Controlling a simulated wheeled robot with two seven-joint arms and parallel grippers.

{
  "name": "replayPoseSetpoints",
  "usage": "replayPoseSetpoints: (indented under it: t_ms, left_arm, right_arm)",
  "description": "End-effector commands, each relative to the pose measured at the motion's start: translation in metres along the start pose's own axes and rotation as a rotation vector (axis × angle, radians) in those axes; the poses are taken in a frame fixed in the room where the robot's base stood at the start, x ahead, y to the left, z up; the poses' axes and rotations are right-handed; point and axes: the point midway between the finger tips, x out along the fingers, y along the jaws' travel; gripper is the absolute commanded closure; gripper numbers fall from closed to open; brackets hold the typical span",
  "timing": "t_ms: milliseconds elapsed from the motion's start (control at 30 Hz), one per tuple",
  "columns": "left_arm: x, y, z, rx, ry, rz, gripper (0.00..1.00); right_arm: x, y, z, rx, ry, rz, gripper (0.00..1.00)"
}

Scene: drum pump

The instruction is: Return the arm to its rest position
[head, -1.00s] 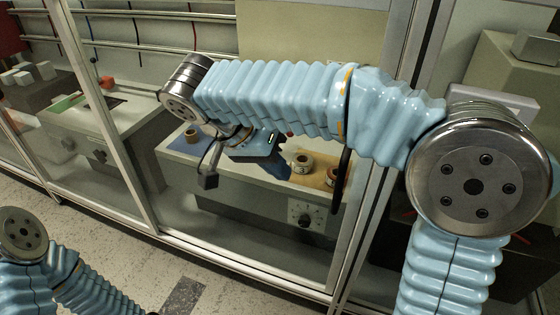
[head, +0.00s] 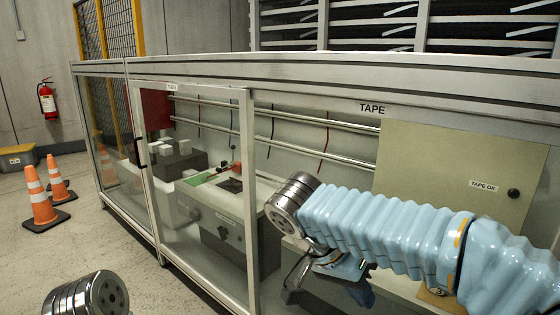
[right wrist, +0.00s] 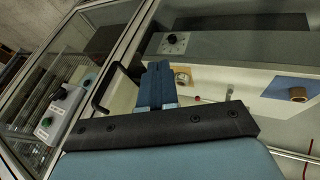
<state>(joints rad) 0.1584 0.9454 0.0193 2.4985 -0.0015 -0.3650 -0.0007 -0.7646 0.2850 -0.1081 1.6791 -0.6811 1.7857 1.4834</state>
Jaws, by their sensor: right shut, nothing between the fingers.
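My right arm, in pale blue ribbed sleeves, reaches in from the right in the head view, across the front of the glazed enclosure. My right gripper (head: 355,282) hangs below its metal wrist joint, partly hidden and small there. In the right wrist view its blue fingers (right wrist: 158,84) are together with nothing between them. A tape roll (right wrist: 298,94) sits on a tan patch of the bench, apart from the fingers. Of my left arm only a metal joint shows, at the lower left of the head view; its gripper is out of view.
The enclosure has a metal frame with a glass door (head: 195,190). A TAPE OK panel (head: 455,165) is at the right. Inside is a grey machine (head: 225,215).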

Motion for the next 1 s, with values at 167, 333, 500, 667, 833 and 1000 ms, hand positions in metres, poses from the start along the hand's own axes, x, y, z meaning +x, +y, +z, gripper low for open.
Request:
replayPoseSetpoints:
  t_ms: [167, 333, 500, 667, 833, 1000]
  left_arm:
    - [0.000, 0.001, 0.000, 0.003, -0.001, 0.002, 0.08]
    - [0.000, 0.001, 0.000, 0.002, -0.001, 0.001, 0.08]
    - [0.000, 0.001, 0.000, 0.002, -0.001, 0.001, 0.08]
    - [0.000, 0.001, 0.000, 0.002, -0.001, 0.001, 0.08]
    - [0.001, 0.001, 0.000, 0.002, -0.001, 0.001, 0.08]
    - [0.000, 0.001, 0.000, 0.002, -0.001, 0.001, 0.08]
  right_arm:
    - [0.022, -0.021, 0.007, -0.081, -0.034, -0.018, 1.00]
    - [0.048, -0.043, 0.018, -0.171, -0.078, -0.050, 1.00]
    - [0.090, -0.075, 0.037, -0.303, -0.154, -0.109, 1.00]
    - [0.147, -0.110, 0.070, -0.455, -0.262, -0.210, 1.00]
    - [0.240, -0.146, 0.138, -0.619, -0.438, -0.433, 1.00]
    - [0.323, -0.158, 0.214, -0.633, -0.514, -0.723, 1.00]
